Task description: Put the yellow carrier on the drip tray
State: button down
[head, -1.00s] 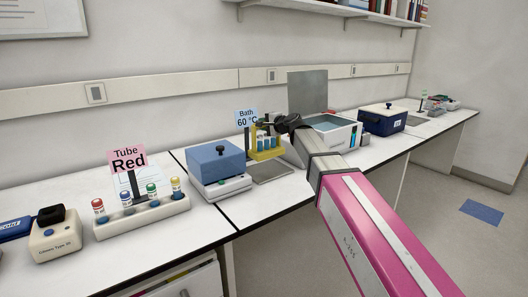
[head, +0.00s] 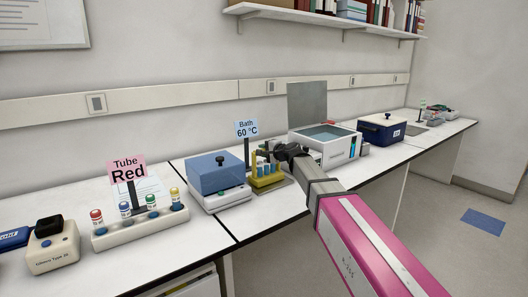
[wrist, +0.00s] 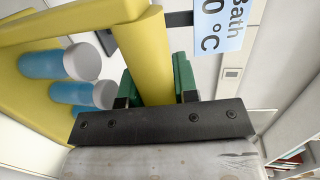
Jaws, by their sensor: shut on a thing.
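My gripper (head: 274,156) reaches the carrier from the right. In the wrist view, the green fingers of my gripper (wrist: 158,82) are shut on a yellow upright bar of the carrier (wrist: 145,55). Blue tubes (wrist: 60,65) with pale caps show to the left of that bar.
A blue-lidded device (head: 216,174) stands close on the left of the carrier. The "Bath 60 °C" sign (head: 247,130) is behind it. An open water bath (head: 325,146) stands to the right. A tube rack (head: 139,228) with a "Tube Red" sign (head: 127,170) is at the left.

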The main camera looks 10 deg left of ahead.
jog(key=c, duration=0.9)
grip_release()
jog(key=shift+f, duration=0.1)
jog(key=v, duration=1.2)
